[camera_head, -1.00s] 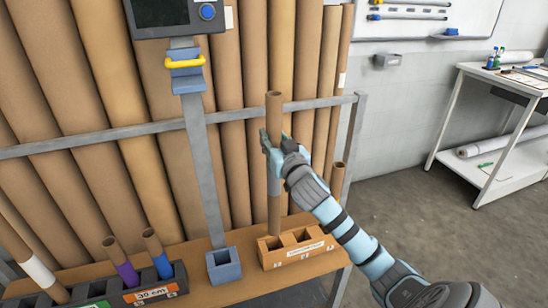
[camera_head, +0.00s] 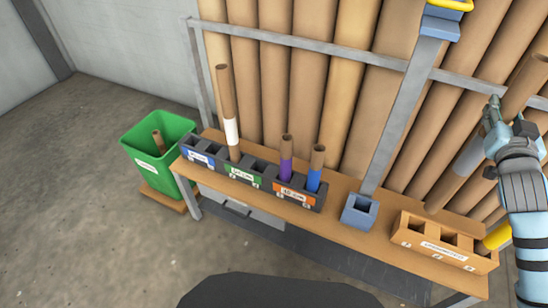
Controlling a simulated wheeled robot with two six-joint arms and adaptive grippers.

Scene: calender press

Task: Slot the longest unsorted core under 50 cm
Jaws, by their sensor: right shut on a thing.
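My right gripper (camera_head: 492,132) is at the right edge, shut on a long brown core (camera_head: 450,183) with a grey band. The core is tilted, clear of the orange rack (camera_head: 423,250), whose label is hard to read. A yellow-banded core (camera_head: 496,237) leans in that rack's right end; its other compartments look empty. The dark slotted rack (camera_head: 260,183) has blue, green and orange labelled sections. A tall white-banded core (camera_head: 228,105) stands in the green section. A purple-banded core (camera_head: 286,165) and a blue-banded core (camera_head: 315,172) stand in the orange section. My left gripper is not in view.
A green bin (camera_head: 152,170) with a core inside is at left. Large tubes (camera_head: 300,90) lean behind a grey rail.

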